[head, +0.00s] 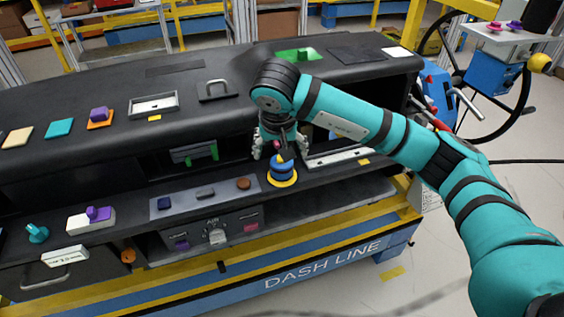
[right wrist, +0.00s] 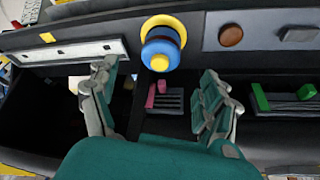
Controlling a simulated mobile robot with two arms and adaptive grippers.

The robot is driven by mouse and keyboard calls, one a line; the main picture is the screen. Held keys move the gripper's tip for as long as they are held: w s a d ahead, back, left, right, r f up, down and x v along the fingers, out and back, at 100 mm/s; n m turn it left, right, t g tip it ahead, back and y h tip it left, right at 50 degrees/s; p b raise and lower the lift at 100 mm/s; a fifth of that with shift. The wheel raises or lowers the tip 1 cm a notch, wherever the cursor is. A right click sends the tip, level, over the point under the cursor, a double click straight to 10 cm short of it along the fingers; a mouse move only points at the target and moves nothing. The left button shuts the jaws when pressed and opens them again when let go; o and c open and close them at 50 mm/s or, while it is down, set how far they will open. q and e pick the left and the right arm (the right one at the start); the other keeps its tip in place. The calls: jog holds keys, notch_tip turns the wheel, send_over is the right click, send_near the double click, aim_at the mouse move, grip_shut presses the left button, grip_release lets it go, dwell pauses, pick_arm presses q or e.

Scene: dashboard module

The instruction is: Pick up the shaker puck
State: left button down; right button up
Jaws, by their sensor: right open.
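The shaker puck (head: 284,172) looks to be the round blue piece with a yellow top knob, standing on a yellow ring on the dashboard's lower ledge. It also shows in the right wrist view (right wrist: 161,46), top centre. My right gripper (head: 271,145) is just behind and above it in the head view, partly hidden by its own arm. In the right wrist view my right gripper (right wrist: 158,80) is open, with its two fingers spread apart. The puck is just beyond the fingertips, and nothing is held. My left gripper is not in view.
A slatted vent with a green handle (head: 195,152) sits in the opening left of the gripper. A white-framed slot (head: 340,156) lies right of the puck. A brown round knob (head: 244,184) is on the grey panel to its left. The dashboard top (head: 60,105) overhangs the ledge.

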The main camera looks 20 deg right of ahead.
aim_at(282, 161)
jog(key=shift+x, duration=0.85)
jog(key=shift+w+f+p, duration=0.2)
jog(key=shift+f+p, duration=0.4)
jog(key=shift+p, duration=0.1)
jog(key=p+x, duration=0.1)
jog(key=x, duration=0.2)
jog(key=shift+d+f+p, duration=0.1)
jog(key=shift+f+p, duration=0.2)
jog(key=shift+p, duration=0.05)
jog(key=shift+w+f, duration=0.2)
jog(key=shift+f, duration=0.15)
jog(key=shift+c, duration=0.4)
jog(key=shift+r, duration=0.1)
grip_shut()
